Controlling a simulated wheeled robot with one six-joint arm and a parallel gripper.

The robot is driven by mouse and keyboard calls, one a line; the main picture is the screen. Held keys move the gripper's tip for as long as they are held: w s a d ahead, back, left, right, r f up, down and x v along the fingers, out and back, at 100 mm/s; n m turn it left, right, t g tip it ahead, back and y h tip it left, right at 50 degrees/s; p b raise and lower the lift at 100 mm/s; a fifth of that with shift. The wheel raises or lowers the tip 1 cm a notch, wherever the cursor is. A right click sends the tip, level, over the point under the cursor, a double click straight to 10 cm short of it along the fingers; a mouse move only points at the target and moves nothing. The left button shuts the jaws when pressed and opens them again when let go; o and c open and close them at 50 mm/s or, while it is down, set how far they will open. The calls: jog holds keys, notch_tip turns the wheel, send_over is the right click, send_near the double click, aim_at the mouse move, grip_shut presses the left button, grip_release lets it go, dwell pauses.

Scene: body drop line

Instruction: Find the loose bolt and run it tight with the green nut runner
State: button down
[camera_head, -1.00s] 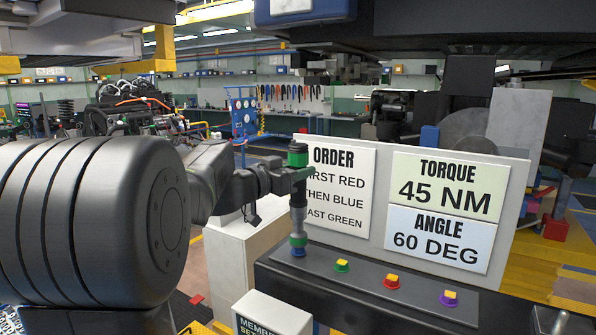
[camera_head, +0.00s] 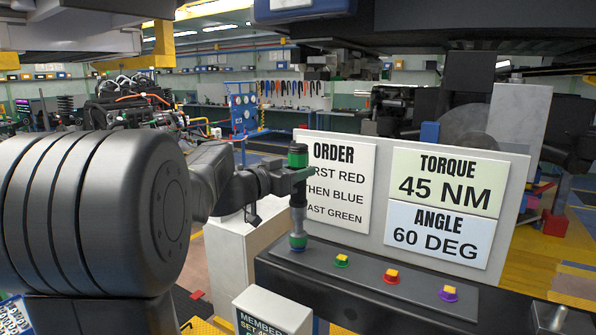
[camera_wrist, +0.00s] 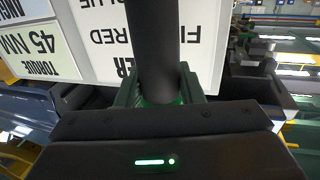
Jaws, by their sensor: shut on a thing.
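My gripper (camera_head: 299,174) is shut around the nut runner (camera_head: 298,215), an upright dark tool with a green top and a green ring near its lower end. In the wrist view, the green fingers of my gripper (camera_wrist: 160,92) close on the tool's dark shaft (camera_wrist: 160,40). The tool's lower end stands over the leftmost, blue-collared spot on the dark beam (camera_head: 420,296); its bolt is hidden. Further right are a green-collared bolt (camera_head: 341,261), a red-collared bolt (camera_head: 391,277) and a purple-collared bolt (camera_head: 448,293), all with yellow heads. I cannot tell which is loose.
A white board behind the beam carries an order sign (camera_head: 340,185), a torque sign (camera_head: 447,182) reading 45 NM and an angle sign (camera_head: 440,235) reading 60 DEG. A white box (camera_head: 270,315) stands in front. Dark bodywork (camera_head: 480,30) hangs overhead.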

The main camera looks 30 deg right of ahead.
jog(key=shift+f, duration=0.8)
dwell(4.0)
